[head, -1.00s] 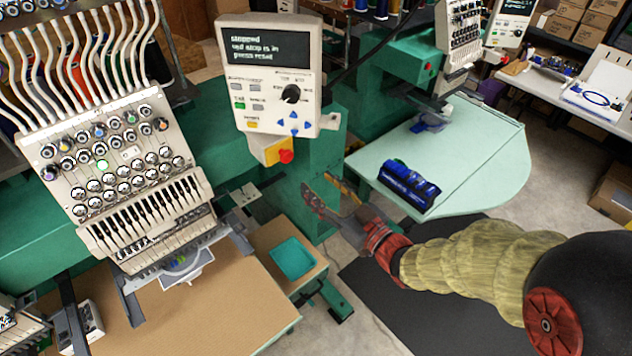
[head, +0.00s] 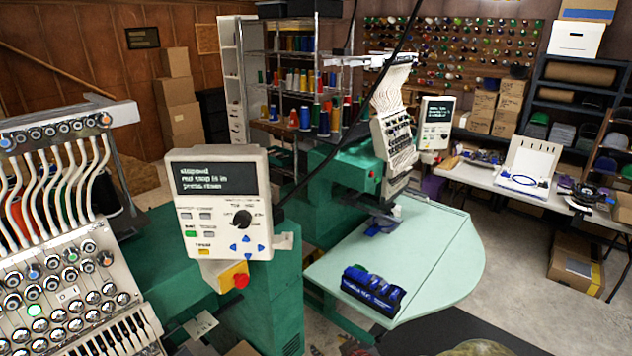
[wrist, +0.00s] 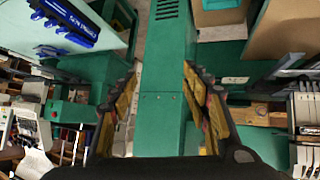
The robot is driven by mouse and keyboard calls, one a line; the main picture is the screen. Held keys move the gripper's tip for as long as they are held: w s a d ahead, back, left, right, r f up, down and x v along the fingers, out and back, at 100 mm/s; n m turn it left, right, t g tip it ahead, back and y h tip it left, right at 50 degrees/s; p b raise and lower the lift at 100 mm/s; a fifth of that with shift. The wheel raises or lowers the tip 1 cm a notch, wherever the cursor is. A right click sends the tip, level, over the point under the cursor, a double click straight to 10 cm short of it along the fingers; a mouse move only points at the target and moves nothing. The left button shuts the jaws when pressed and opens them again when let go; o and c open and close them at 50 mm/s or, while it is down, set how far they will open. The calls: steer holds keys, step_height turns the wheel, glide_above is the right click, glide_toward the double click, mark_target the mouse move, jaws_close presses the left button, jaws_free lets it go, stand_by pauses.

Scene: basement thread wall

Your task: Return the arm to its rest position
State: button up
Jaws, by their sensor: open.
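My gripper (wrist: 160,88) shows in the wrist view with its two fingers spread wide apart and nothing between them. The green machine body (wrist: 163,60) lies beyond the gap; I cannot tell how far off it is. In the head view only a small part of my arm's yellowish sleeve (head: 478,348) shows at the bottom edge, and the fingers are not clearly visible there. The embroidery machine's control panel (head: 226,205) stands upright at the left centre, with a red stop button (head: 241,281) below it.
A blue tool roll (head: 373,291) lies on the pale green table (head: 440,250); the tool roll also shows in the wrist view (wrist: 65,22). A multi-needle head (head: 65,270) stands at left. A white worktable (head: 480,176) is at back right. Bare floor (head: 525,265) shows at right.

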steer(key=s+d+r+m+g+h+b, duration=0.3)
steer(key=s+d+m+g+h+b, duration=0.15)
steer(key=s+d, duration=0.95)
steer(key=s+d+r+m+t+b, duration=0.1)
steer(key=s+r+m+b, duration=0.1)
steer(key=s+r+b, duration=0.4)
steer(key=shift+s, duration=1.1)
steer(key=shift+d+r+m, duration=0.1)
steer(key=shift+r+m, duration=0.05)
steer(key=shift+m, duration=0.1)
